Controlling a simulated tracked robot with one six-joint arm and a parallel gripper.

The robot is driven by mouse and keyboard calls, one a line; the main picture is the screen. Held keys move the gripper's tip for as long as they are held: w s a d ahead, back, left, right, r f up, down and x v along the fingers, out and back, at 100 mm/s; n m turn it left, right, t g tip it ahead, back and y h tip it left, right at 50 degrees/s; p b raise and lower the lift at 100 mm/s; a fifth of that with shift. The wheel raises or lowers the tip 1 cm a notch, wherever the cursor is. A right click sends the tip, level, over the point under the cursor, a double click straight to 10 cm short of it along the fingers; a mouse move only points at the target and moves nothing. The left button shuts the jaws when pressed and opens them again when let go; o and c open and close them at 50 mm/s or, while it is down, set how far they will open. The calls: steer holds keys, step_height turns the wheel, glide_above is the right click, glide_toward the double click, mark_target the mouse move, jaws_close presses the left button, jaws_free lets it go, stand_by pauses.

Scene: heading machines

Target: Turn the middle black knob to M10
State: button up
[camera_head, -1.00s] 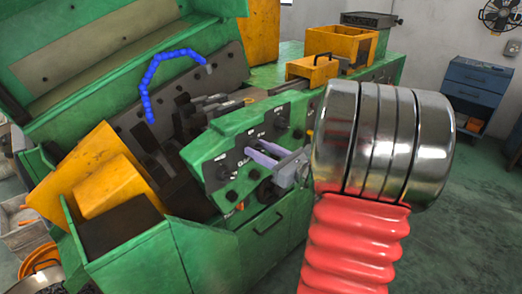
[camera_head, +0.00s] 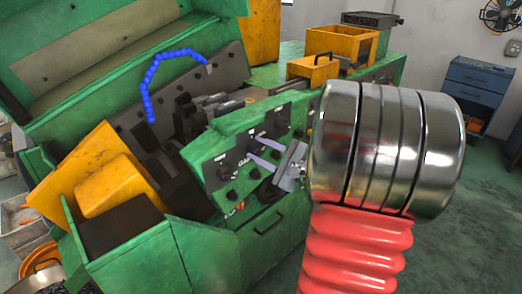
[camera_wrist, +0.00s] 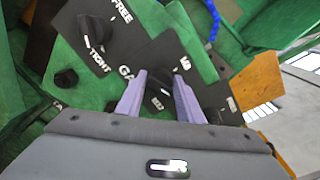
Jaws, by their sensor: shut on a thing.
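The middle black knob (camera_wrist: 158,92) sits on a dark label plate on the green panel, between the two pale purple fingers of my gripper (camera_wrist: 157,80) in the wrist view. My gripper is shut on it. One white label lies beyond the knob, up and right, and another lies just below it; both are too small to read surely, so the setting cannot be told. In the head view my gripper (camera_head: 252,148) reaches the sloped green panel (camera_head: 222,150) from the right, its fingers apart across the knob, which they largely hide.
A black knob (camera_wrist: 97,30) marked FREE and TIGHT is at upper left in the wrist view, and another dark knob (camera_wrist: 66,78) is below it. A yellow block (camera_head: 312,68) with a handle stands behind the panel. Open floor (camera_head: 455,220) lies right.

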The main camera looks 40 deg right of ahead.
steer(key=shift+r+n, duration=0.1)
steer(key=shift+n, duration=0.5)
steer(key=o, duration=1)
steer(key=shift+s, duration=0.1)
steer(key=s, duration=1.3)
steer(key=shift+s+d+r, duration=0.3)
steer(key=shift+d, duration=0.1)
